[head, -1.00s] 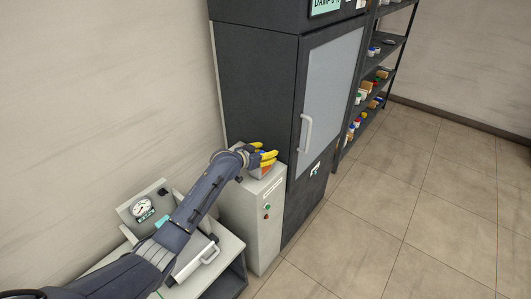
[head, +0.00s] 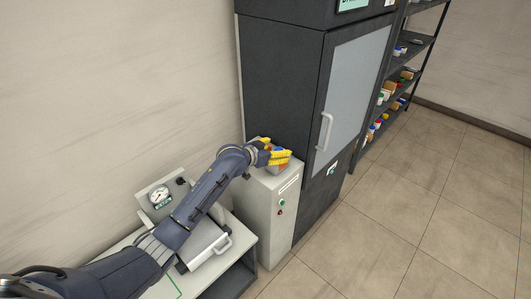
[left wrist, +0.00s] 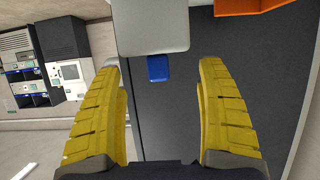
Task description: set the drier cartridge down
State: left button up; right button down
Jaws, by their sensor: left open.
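My left gripper (head: 287,156), with yellow fingers, is over the top of the grey cabinet beside the tall dark cabinet. Its fingers are spread apart in the left wrist view (left wrist: 160,65). A pale grey block with rounded corners (left wrist: 152,25) and a blue tab (left wrist: 158,68), likely the drier cartridge, shows ahead between the fingertips, with gaps to both fingers. In the head view a small blue patch (head: 279,149) shows between the fingers; the rest is hidden. An orange open holder (left wrist: 248,5) is at the upper right of the wrist view. My right gripper is out of view.
A bench with a gauge unit (head: 161,195) is at left. Stocked shelves (head: 405,75) are at back right. The floor is clear.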

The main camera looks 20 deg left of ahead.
pick_arm(q)
jog(key=v, duration=0.7)
jog(key=shift+s, duration=0.1)
